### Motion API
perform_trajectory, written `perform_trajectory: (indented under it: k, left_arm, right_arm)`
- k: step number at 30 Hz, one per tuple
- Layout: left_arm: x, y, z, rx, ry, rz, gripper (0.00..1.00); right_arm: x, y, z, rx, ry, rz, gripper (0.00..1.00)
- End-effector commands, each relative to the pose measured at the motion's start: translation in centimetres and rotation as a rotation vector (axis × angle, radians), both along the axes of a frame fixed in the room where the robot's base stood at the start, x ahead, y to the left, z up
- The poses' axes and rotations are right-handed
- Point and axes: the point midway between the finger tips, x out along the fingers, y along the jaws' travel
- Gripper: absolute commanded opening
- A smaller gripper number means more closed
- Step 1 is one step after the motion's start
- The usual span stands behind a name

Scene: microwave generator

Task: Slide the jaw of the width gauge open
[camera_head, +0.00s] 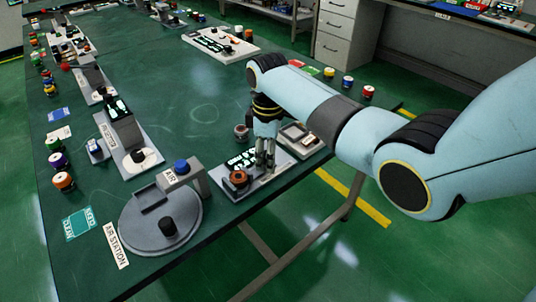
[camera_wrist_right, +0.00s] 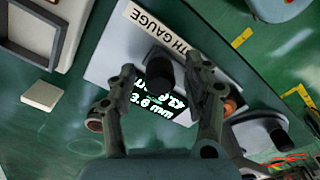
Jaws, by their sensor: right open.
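The width gauge (camera_head: 270,178) is a light grey plate near the table's right edge in the head view. In the right wrist view its plate (camera_wrist_right: 112,58) carries a label ending in "TH GAUGE". A black knob (camera_wrist_right: 158,70) stands up from the gauge. My right gripper (camera_head: 265,163) points down over the gauge. In the wrist view its open fingers (camera_wrist_right: 163,78) are on either side of the knob, with gaps visible. My left gripper is out of view.
A grey round air station (camera_head: 190,236) with a blue-topped arch stands left of the gauge. A framed tray (camera_head: 312,147) lies just right of it. The middle of the green table is clear.

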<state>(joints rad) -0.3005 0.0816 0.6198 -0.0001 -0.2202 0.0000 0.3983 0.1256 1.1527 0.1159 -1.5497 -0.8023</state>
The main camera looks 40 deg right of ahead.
Motion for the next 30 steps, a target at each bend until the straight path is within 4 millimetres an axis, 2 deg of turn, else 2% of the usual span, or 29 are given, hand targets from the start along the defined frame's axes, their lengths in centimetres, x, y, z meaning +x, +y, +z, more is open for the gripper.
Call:
perform_trajectory:
  k: [7, 8, 19, 27, 30]
  left_arm:
    - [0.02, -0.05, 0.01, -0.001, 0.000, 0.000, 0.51]
    - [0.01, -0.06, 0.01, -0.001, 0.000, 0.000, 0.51]
    - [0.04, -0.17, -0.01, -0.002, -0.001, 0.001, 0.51]
    - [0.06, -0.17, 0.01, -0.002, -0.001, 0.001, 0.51]
    - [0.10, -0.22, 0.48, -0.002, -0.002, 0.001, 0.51]
  right_arm:
    - [0.01, 0.01, -0.08, 0.000, 0.000, 0.000, 0.51]
    - [0.01, 0.01, -0.08, 0.000, 0.000, 0.000, 0.49]
    - [0.00, 0.01, -0.07, 0.000, 0.000, 0.000, 0.00]
    - [-0.01, -0.01, -0.07, 0.000, 0.000, 0.000, 0.00]
    - [0.05, -0.72, 0.08, -0.001, 0.001, -0.001, 0.00]
